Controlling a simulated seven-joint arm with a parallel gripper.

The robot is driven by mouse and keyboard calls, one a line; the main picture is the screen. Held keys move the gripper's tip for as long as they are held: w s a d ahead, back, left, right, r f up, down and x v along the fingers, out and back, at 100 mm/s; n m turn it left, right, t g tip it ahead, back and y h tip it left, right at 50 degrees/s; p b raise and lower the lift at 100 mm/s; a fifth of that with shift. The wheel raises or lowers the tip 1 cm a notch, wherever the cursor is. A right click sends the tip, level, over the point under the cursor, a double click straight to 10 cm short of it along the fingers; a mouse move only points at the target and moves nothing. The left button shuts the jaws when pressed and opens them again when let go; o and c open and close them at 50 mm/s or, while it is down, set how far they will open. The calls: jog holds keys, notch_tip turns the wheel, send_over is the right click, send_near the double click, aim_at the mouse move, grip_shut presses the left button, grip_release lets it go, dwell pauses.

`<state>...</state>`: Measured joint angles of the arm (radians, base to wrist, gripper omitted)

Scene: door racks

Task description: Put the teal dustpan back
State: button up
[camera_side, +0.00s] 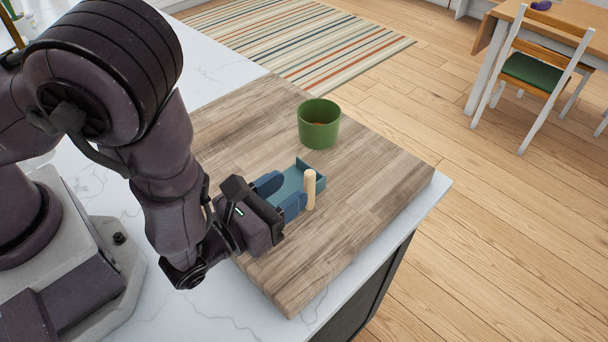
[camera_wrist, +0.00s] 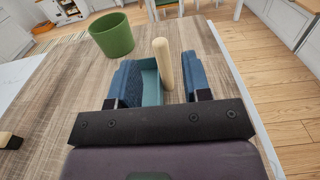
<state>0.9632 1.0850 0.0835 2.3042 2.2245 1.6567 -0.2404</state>
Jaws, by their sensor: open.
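The teal dustpan (camera_side: 293,182) lies on the wooden board, a shallow walled tray just ahead of my gripper. It also shows in the wrist view (camera_wrist: 150,84), between the fingers. A pale wooden rod (camera_side: 310,189) stands upright at its right side; it also shows in the wrist view (camera_wrist: 163,63). I cannot tell whether the rod is joined to the dustpan. My gripper (camera_side: 281,194) is open, low over the board, with its blue fingers on either side of the dustpan's near part. I cannot tell whether they touch it. The near end is partly hidden by my gripper.
A green pot (camera_side: 319,128) stands on the wooden board (camera_side: 375,200) beyond the dustpan. A dark object with a pale wooden end (camera_wrist: 8,139) lies at the left in the wrist view. The board's right part is clear, up to the counter's edge.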

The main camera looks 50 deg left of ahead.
jog(key=s, duration=0.6)
jog(key=shift+s, duration=0.2)
jog(key=s+a+r+n+g+y, duration=0.1)
jog(key=a+r+n+g+y, duration=0.6)
jog(key=a+n, duration=0.35)
jog(key=a+r+n+g+y, duration=0.6)
jog(key=a+r+n+g, duration=0.25)
jog(key=n, duration=0.35)
jog(key=s+d+r+n+t+h, duration=0.1)
jog(key=s+r+n+t+h, duration=0.2)
jog(key=n+h, duration=1)
jog(key=v, duration=0.6)
jog(key=shift+w+r, duration=0.25)
jog(key=shift+w, duration=0.1)
jog(key=shift+d+n, duration=0.1)
jog(key=shift+n, duration=0.15)
